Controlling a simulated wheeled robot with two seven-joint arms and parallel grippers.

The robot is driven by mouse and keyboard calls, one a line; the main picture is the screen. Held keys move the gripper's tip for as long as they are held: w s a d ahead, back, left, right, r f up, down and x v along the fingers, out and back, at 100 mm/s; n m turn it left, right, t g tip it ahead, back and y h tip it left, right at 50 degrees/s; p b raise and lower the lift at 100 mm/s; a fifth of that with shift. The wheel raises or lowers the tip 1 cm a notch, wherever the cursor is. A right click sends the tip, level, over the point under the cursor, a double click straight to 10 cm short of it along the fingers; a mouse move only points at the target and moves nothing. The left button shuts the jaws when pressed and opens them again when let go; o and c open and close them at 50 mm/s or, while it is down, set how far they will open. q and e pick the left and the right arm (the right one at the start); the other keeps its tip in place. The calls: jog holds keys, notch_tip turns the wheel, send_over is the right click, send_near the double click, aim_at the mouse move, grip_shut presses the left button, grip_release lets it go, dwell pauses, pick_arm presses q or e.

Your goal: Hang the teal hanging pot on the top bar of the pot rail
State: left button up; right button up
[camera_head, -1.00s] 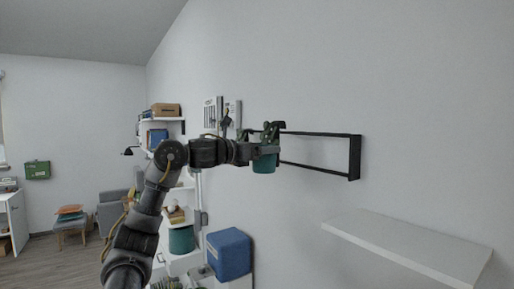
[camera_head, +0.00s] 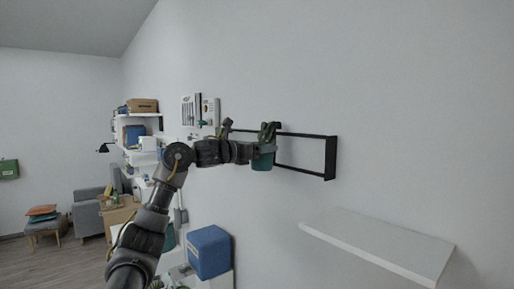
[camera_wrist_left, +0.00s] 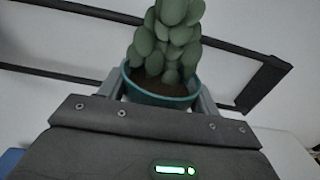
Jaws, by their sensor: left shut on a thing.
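The teal hanging pot (camera_head: 263,161) holds a green cactus-like plant and is upright. My left gripper (camera_head: 256,152) is shut on it, at the front of the black pot rail (camera_head: 331,158) on the wall. In the left wrist view the pot (camera_wrist_left: 158,97) sits between the two fingers of my left gripper (camera_wrist_left: 160,95), with the rail's top bar (camera_wrist_left: 115,17) passing behind the plant. A dark hook shape shows above the pot in the head view; whether it touches the top bar I cannot tell. My right gripper is not in view.
A white wall shelf (camera_head: 380,243) juts out at the lower right, below the rail. A blue box (camera_head: 209,252) stands at the lower left of the rail. A grey chair (camera_head: 92,211) and shelves are farther left. The wall right of the rail is bare.

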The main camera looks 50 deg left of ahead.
pick_arm(q)
jog(key=shift+f+b, duration=0.6)
jog(key=shift+f, duration=0.6)
jog(key=o, duration=1.7)
jog(key=shift+c, duration=0.2)
jog(key=shift+f, duration=0.1)
